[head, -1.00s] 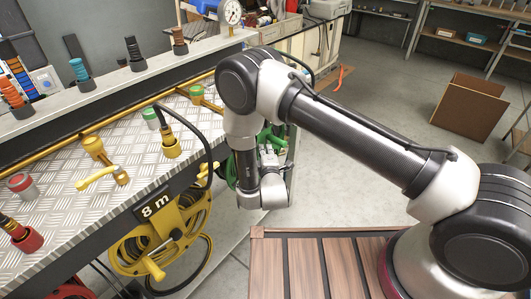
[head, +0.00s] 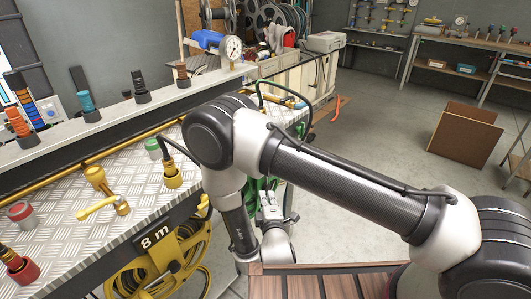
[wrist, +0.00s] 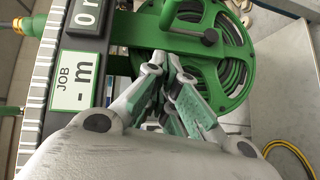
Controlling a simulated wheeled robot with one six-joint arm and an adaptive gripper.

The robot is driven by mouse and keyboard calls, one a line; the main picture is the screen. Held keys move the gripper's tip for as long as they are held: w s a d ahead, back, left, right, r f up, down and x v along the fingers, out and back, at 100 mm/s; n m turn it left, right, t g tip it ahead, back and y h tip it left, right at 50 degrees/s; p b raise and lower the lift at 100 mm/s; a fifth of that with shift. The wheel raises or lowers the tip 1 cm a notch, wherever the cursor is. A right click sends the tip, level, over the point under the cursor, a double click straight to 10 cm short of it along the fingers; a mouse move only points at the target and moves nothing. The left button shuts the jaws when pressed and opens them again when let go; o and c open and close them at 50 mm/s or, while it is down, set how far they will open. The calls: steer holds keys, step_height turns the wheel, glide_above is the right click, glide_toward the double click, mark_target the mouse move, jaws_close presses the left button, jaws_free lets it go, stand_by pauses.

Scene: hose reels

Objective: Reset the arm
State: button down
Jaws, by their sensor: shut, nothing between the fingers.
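My arm (head: 345,180) reaches from the lower right to an elbow at the middle left, then bends down. My gripper (head: 268,208) is partly hidden at the end of the forearm, beside the bench front. In the wrist view my gripper (wrist: 172,75) is shut and empty, its teal-padded fingers together. It points toward a green hose reel (wrist: 190,40) with a dark coiled hose. I cannot tell the exact gap between the fingers and the reel.
The metal bench (head: 60,220) carries valves and hose fittings on the left. A yellow hose reel (head: 165,265) hangs under the "8 m" sign. A pressure gauge (head: 233,48) stands at the back. A cardboard box (head: 465,135) sits on open floor at right.

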steer(key=s+d+f+m+g+h, duration=0.15)
steer(key=s+f+m+g, duration=0.4)
steer(key=f, duration=0.75)
steer(key=s+r+g, duration=0.1)
steer(key=s+g, duration=0.5)
steer(key=g, duration=0.1)
steer(key=s+d+r+m+g, duration=0.25)
steer(key=d+r, duration=0.25)
steer(key=r, duration=0.8)
steer(key=s+d+r+m+g, duration=0.1)
steer(key=d+r+m+g, duration=0.35)
steer(key=r, duration=0.85)
steer(key=s+d+r+m+t, duration=0.2)
steer(key=s+d+r+t, duration=0.1)
steer(key=d+r, duration=0.9)
steer(key=s+d+r+m+t, duration=0.3)
steer(key=s+d+r+t, duration=0.1)
steer(key=d+r, duration=0.9)
steer(key=shift+s, duration=0.45)
steer(key=c, duration=2.2)
jaws_free()
steer(key=shift+r+m+h, duration=0.1)
steer(key=shift+m+h, duration=0.15)
